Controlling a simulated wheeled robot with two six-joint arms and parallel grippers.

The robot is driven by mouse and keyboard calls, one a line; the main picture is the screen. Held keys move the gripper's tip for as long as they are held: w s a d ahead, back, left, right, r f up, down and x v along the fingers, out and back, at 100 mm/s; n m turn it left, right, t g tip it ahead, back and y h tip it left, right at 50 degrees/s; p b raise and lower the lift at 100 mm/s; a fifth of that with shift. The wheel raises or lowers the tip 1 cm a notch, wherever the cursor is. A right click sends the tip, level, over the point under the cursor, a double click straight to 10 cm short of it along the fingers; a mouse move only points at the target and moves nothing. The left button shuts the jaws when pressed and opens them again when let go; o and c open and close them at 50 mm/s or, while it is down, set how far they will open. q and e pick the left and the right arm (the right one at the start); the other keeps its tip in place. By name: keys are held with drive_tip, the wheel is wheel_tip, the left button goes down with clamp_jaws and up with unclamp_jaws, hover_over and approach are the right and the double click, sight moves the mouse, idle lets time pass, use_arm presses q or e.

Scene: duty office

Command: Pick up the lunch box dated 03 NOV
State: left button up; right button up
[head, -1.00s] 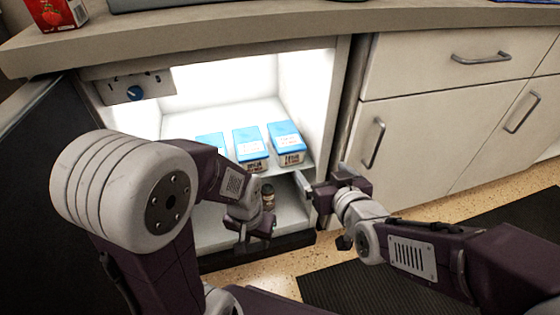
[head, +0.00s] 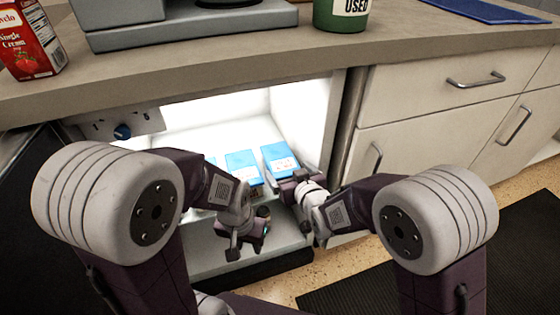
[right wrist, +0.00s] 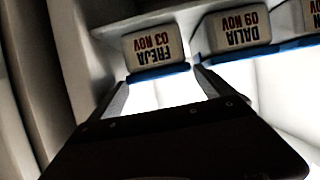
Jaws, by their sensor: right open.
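The lunch box marked FREJA 03 NOV (right wrist: 152,48) shows upside down in the right wrist view. In the head view it is the rightmost blue-topped box (head: 279,157) on the lit fridge shelf. My right gripper (head: 291,181) is open in front of it. In the right wrist view the two fingertips (right wrist: 161,82) point at the box, one towards each side, with the box apparently just beyond them. My left gripper (head: 245,248) hangs low before the fridge opening; its jaw state is unclear.
The box marked DALIA 09 NOV (right wrist: 238,30) stands beside it, the middle one (head: 242,164) in the head view. Another box is mostly hidden by my left arm. The fridge's right wall (head: 306,118) is close to my right gripper. A worktop (head: 210,90) overhangs.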

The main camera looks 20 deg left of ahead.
sight(282, 161)
drive_tip(key=shift+w+a, duration=0.75)
drive_tip(key=shift+w, duration=0.35)
drive_tip(key=b+x, duration=0.1)
drive_tip(key=x, duration=0.3)
drive_tip(key=shift+w+a+f, duration=0.15)
drive_tip(key=shift+w, duration=0.05)
drive_tip(key=shift+w+a, duration=0.15)
drive_tip(key=shift+w, duration=0.05)
drive_tip(key=c, duration=1.6)
wheel_tip(282, 161, up, 4)
drive_tip(key=p, duration=0.4)
drive_tip(key=shift+r, duration=0.25)
drive_tip(key=shift+s+d+f+b, duration=0.5)
drive_tip(key=shift+s+b, duration=0.1)
drive_tip(key=shift+s, duration=0.1)
drive_tip(key=s+d+b, duration=0.3)
drive_tip(key=s, duration=0.1)
drive_tip(key=s+d+b, duration=0.3)
drive_tip(key=s+b, duration=0.1)
drive_tip(key=s, duration=0.1)
drive_tip(key=s+d+b, duration=0.3)
drive_tip(key=s+b, duration=0.1)
drive_tip(key=shift+s+r, duration=0.1)
drive_tip(key=shift+s, duration=0.2)
